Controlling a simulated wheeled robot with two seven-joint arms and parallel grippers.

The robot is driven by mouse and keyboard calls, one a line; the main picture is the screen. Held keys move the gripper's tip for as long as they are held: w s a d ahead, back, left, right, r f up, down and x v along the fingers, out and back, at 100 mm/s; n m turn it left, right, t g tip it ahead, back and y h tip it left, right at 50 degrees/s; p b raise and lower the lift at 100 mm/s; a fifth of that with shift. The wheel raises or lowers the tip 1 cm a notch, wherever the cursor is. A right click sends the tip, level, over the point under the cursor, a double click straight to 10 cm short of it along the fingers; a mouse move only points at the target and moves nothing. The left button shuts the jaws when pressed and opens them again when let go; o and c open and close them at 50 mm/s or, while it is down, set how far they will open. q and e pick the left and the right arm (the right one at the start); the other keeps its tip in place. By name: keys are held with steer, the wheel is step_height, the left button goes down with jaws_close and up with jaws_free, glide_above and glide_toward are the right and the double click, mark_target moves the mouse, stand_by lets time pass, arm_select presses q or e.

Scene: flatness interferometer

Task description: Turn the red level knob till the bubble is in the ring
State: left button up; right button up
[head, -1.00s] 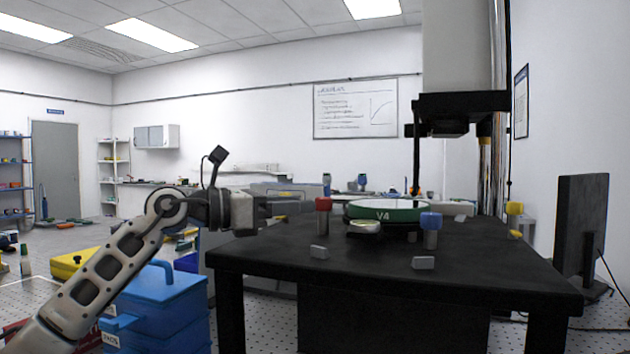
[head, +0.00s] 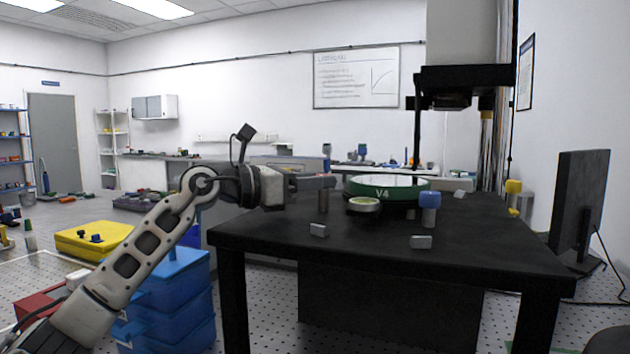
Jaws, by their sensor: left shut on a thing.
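My left gripper (head: 322,182) reaches in from the left over the black table and is shut on the red level knob. Its fingers cover the knob's red cap, and only the grey post (head: 323,201) shows below them. The round bubble level (head: 365,204) sits just right of the knob, in front of the green-rimmed disc marked V4 (head: 410,194). Its top is seen at a low slant, so I cannot tell where the bubble lies relative to the ring. My right gripper is not in view.
A blue knob (head: 430,200) stands right of the level and a yellow knob (head: 513,188) farther right. Two small grey blocks (head: 318,230) (head: 421,242) lie near the front of the black table (head: 370,265). A monitor (head: 580,205) stands at the right.

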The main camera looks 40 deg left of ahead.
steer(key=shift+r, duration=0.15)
arm_select(q)
steer(key=shift+w+a+r+m+g+h+p, duration=0.1)
steer(key=shift+m+g+h+p, duration=0.15)
steer(key=shift+m+g+h, duration=0.3)
steer(key=shift+w+a+r+m+g+h+p, duration=0.1)
steer(key=shift+m+g+h+p, duration=0.1)
steer(key=shift+m+g+h, duration=0.35)
steer(key=shift+m+g+h+p, duration=0.9)
steer(key=shift+g+h, duration=0.1)
steer(key=shift+h, duration=0.2)
steer(key=shift+m+g+h+p, duration=0.4)
steer(key=shift+m+g+p, duration=0.1)
steer(key=shift+g, duration=0.1)
steer(key=shift+w+a+f+m+g+h, duration=0.1)
steer(key=shift+m+g+h, duration=0.2)
steer(key=shift+g, duration=0.1)
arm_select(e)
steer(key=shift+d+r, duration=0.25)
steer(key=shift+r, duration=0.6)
arm_select(q)
steer(key=shift+g+p, duration=0.3)
steer(key=shift+p, duration=0.05)
steer(key=shift+f, duration=0.1)
steer(key=o, duration=1)
steer(key=shift+c, duration=0.2)
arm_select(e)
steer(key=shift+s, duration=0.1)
